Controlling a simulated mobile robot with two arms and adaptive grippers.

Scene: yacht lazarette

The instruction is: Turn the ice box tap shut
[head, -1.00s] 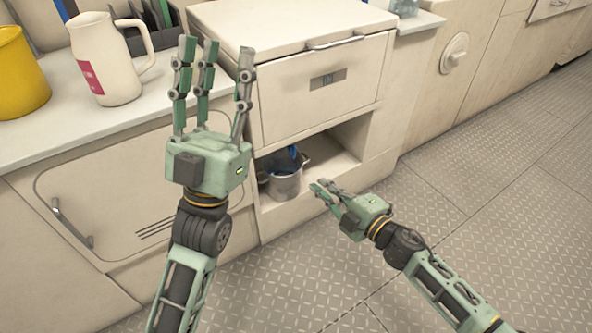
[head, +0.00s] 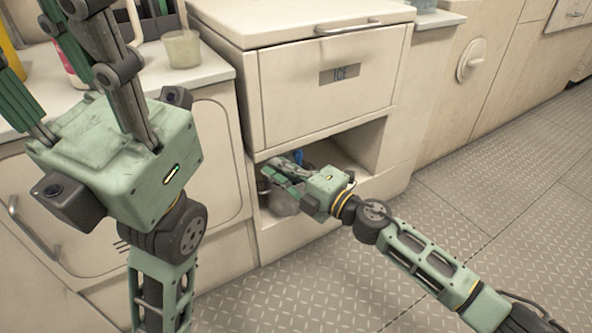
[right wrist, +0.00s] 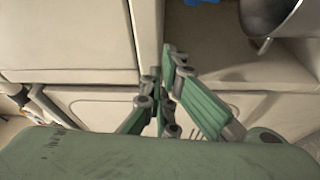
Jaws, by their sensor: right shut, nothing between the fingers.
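The ice box (head: 325,85) is a cream cabinet with an ICE label on its front. A blue part (head: 298,156), apparently the tap handle, shows in the open niche under it. In the right wrist view, a sliver of the blue part (right wrist: 202,2) shows at the top edge. My right gripper (head: 275,172) is shut and empty inside the niche, in front of a metal pot and just below the blue part. Its fingers (right wrist: 162,75) are together in the wrist view, apart from the blue part. My left gripper (head: 110,100) is raised at the left, fingers spread, tips out of frame.
The metal pot (head: 284,204) stands in the niche, mostly hidden by my right gripper. It also shows in the right wrist view (right wrist: 275,18). A pale cup (head: 182,50) stands on the counter at the left. The floor to the right is clear.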

